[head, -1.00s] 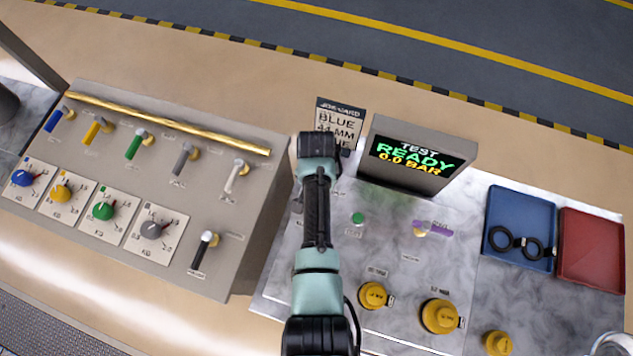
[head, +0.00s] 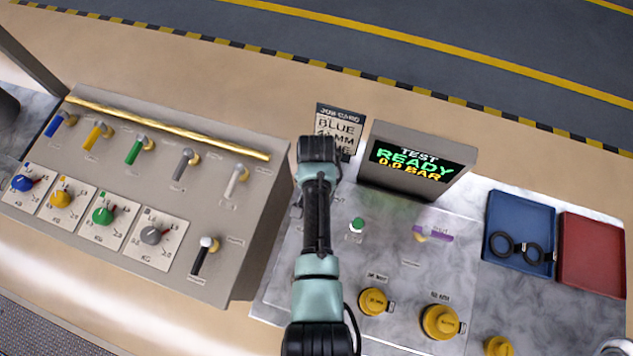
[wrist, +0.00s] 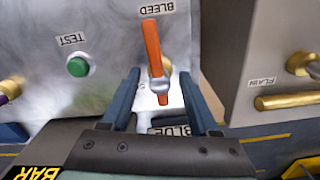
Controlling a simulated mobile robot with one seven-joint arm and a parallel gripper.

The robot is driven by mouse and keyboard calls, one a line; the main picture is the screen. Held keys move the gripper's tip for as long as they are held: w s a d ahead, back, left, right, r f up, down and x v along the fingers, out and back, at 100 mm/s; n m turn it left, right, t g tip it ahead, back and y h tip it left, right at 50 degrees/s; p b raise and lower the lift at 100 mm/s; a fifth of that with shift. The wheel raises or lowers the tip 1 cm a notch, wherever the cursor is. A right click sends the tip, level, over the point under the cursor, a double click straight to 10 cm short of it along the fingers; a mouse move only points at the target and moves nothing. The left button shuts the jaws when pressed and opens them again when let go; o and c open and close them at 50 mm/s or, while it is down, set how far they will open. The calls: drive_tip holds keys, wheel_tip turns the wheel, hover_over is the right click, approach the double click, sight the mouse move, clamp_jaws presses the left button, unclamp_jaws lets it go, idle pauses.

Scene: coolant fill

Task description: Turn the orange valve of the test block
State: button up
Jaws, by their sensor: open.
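The orange valve handle (wrist: 152,45) stands out from the grey test block (wrist: 105,25) beside a BLEED label in the wrist view, its length running up and down in that picture. Its metal hub (wrist: 160,85) lies between the two blue fingers of my gripper (wrist: 160,76). The gripper is open, with a gap visible on both sides of the valve. In the head view my arm hides the orange valve and the fingers.
A green TEST button (wrist: 78,67) and a purple-handled valve (head: 433,236) are on the same block. The display (head: 415,163) reads TEST READY 0.0 BAR. A job card (head: 340,128) stands behind. A valve panel (head: 130,205) is left; blue (head: 520,215) and red (head: 592,280) trays are right.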

wheel_tip(320, 180, up, 13)
drive_tip(key=b, duration=0.1)
drive_tip(key=shift+f+b, duration=0.15)
drive_tip(key=shift+b, duration=0.2)
idle(0.4)
drive_tip(key=w+r+n+t+b, duration=0.1)
drive_tip(key=w+r+t+b, duration=0.1)
drive_tip(key=w+r+t, duration=0.65)
drive_tip(key=w+r+n+t+b, duration=0.1)
drive_tip(key=w+r+n+t, duration=0.15)
drive_tip(key=w+r, duration=0.65)
drive_tip(key=s+r+t+b, duration=0.15)
drive_tip(key=r+t, duration=0.25)
drive_tip(key=r, duration=0.7)
drive_tip(key=s+r+t+b, duration=0.1)
drive_tip(key=s+r+t, duration=0.25)
drive_tip(key=r, duration=0.75)
drive_tip(key=s+r+n+t+b, duration=0.1)
drive_tip(key=s+r+n+t, duration=0.1)
drive_tip(key=s+r+t, duration=0.7)
drive_tip(key=s+r, duration=0.5)
drive_tip(key=r, duration=0.3)
drive_tip(key=shift+s+n, duration=0.2)
drive_tip(key=shift+n, duration=0.15)
